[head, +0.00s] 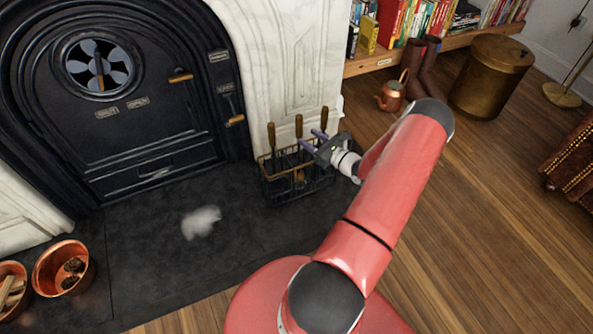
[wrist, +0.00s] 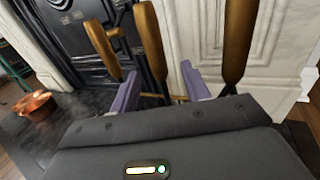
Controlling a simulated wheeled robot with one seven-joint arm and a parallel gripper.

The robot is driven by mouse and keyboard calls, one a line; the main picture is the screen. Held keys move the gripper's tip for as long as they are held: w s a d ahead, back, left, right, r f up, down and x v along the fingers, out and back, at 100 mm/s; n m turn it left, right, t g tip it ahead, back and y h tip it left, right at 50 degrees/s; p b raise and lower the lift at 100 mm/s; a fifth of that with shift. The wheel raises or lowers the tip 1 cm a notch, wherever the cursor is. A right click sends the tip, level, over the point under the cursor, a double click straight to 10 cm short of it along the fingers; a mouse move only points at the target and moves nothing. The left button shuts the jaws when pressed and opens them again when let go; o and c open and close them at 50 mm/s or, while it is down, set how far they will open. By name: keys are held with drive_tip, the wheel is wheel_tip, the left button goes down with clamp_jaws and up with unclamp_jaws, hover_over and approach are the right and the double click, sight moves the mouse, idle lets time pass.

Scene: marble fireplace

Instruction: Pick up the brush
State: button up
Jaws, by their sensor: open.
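Several fireplace tools with wooden handles stand upright in a black wire basket (head: 268,192) at the hearth's right end. Which one is the brush I cannot tell, as the tool heads are mostly hidden in the basket. My gripper (head: 307,137) is open at handle height above the basket's right side, with its purple fingers pointing left toward the handles. In the wrist view, one wooden handle (wrist: 150,42) appears between the two fingers. Another handle (wrist: 101,42) is to its left, and a third handle (wrist: 240,40) is close on the right. I see no clear contact.
The black stove (head: 140,140) and white marble surround (head: 290,60) stand behind the basket. Grey fluff (head: 201,222) lies on the dark hearth. Copper pots (head: 48,266) sit at left. A copper kettle (head: 391,96), boots (head: 430,72) and brass bin (head: 490,78) stand at upper right.

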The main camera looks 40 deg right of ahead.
sight(299, 132)
drive_tip(key=w, duration=0.2)
drive_tip(key=w+a, duration=0.1)
drive_tip(key=w, duration=0.2)
drive_tip(key=shift+w+a+f, duration=0.1)
drive_tip(key=shift+w+f, duration=0.05)
drive_tip(key=shift+f, duration=0.05)
clamp_jaws()
